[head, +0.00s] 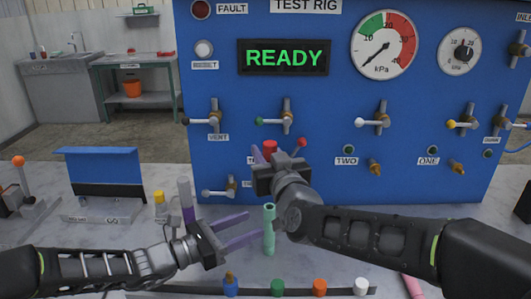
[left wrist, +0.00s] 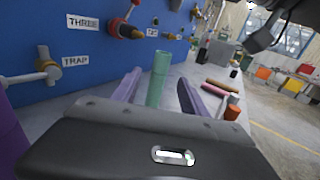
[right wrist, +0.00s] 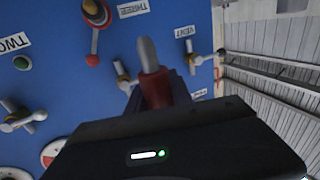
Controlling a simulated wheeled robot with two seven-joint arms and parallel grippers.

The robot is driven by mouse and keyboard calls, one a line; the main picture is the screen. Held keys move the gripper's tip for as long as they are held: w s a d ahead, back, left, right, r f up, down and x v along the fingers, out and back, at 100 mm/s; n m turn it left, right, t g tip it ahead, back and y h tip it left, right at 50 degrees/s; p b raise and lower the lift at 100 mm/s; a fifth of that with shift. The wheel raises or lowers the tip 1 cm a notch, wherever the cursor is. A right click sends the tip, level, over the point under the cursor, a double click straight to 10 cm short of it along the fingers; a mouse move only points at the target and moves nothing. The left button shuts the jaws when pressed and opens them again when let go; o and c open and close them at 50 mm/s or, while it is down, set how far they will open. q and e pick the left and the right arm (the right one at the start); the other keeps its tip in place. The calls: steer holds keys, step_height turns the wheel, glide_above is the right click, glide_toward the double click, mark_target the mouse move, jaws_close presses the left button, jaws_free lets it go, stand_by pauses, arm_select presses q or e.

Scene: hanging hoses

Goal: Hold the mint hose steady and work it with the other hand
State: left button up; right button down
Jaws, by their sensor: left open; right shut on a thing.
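The mint hose (head: 269,230) stands upright by the bench top, its open end up, in front of the blue panel. My left gripper (head: 250,227) is open, its purple fingers pointing at the hose from the left. In the left wrist view the mint hose (left wrist: 159,78) shows between the two spread fingers; contact cannot be told. My right gripper (head: 271,157) is above and behind the hose, near the panel. It is shut on a red piece (head: 270,147); the right wrist view shows this red piece (right wrist: 153,88) with a grey rounded tip. My right gripper partly hides the THREE label.
The blue panel (head: 330,120) carries several valves, a READY display (head: 284,58) and gauges. A red-knobbed lever (head: 301,143) is close beside my right gripper. Coloured caps, including a green one (head: 277,287), line the front. A pink hose (head: 413,287) lies at front right.

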arm_select(q)
steer(key=v, duration=0.5)
steer(key=shift+s+a, duration=0.1)
steer(key=shift+r, duration=0.1)
